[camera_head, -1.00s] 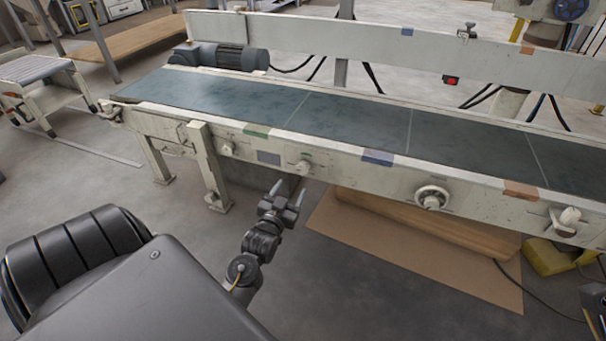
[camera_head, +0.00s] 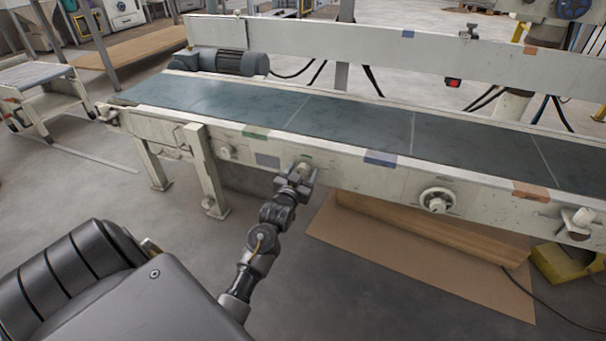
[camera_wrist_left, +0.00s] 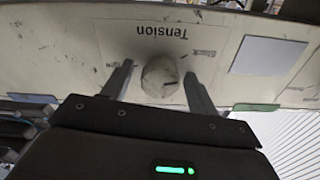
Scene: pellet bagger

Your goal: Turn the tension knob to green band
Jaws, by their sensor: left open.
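The tension knob (camera_wrist_left: 160,78) is a round off-white knob on the conveyor's side panel. In the left wrist view it sits under the upside-down printed word "Tension". My left gripper (camera_wrist_left: 158,82) is open, with one finger on each side of the knob and gaps still showing. In the head view my left gripper (camera_head: 301,170) is at the panel and covers most of the knob. A short green mark (camera_head: 305,156) shows just above it. The knob's pointer setting is too small to tell. My right gripper is not in view.
A green patch (camera_head: 256,132) and a blue patch (camera_head: 380,158) mark the rail. A cardboard sheet (camera_head: 400,255) lies on the floor below.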

